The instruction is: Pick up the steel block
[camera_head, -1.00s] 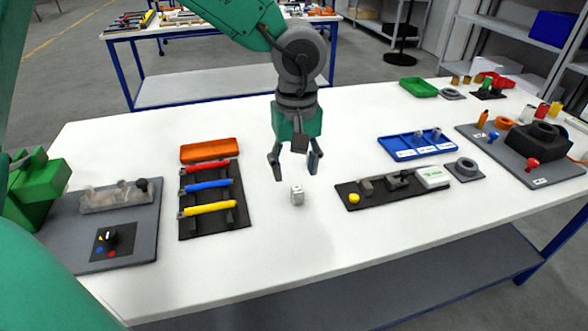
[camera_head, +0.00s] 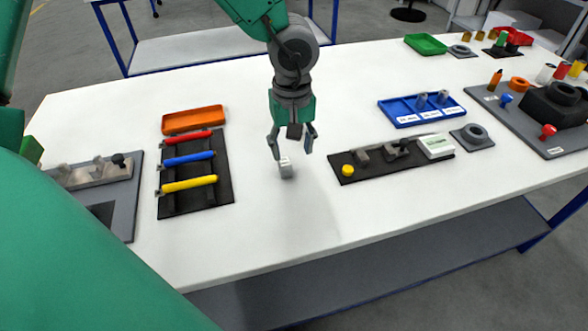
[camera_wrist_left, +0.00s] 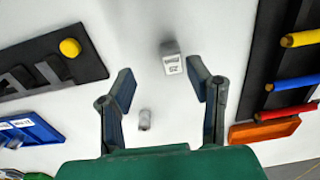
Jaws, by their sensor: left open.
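The steel block (camera_head: 286,169) is a small light-grey block standing on the white table. In the left wrist view the block (camera_wrist_left: 172,61) shows dark lettering on a pale face. My left gripper (camera_head: 291,150) points down at it, with its fingers open and apart. In the left wrist view the open fingertips (camera_wrist_left: 160,80) are close to the block, which lies nearer the right-hand finger. Nothing is held. My right gripper is not in view.
A rack with red, blue and yellow handles (camera_head: 190,185) lies left of the block, an orange tray (camera_head: 193,119) behind it. A dark board with a yellow knob (camera_head: 348,170) lies right. A small grey piece (camera_wrist_left: 144,119) shows between the fingers. The table in front is clear.

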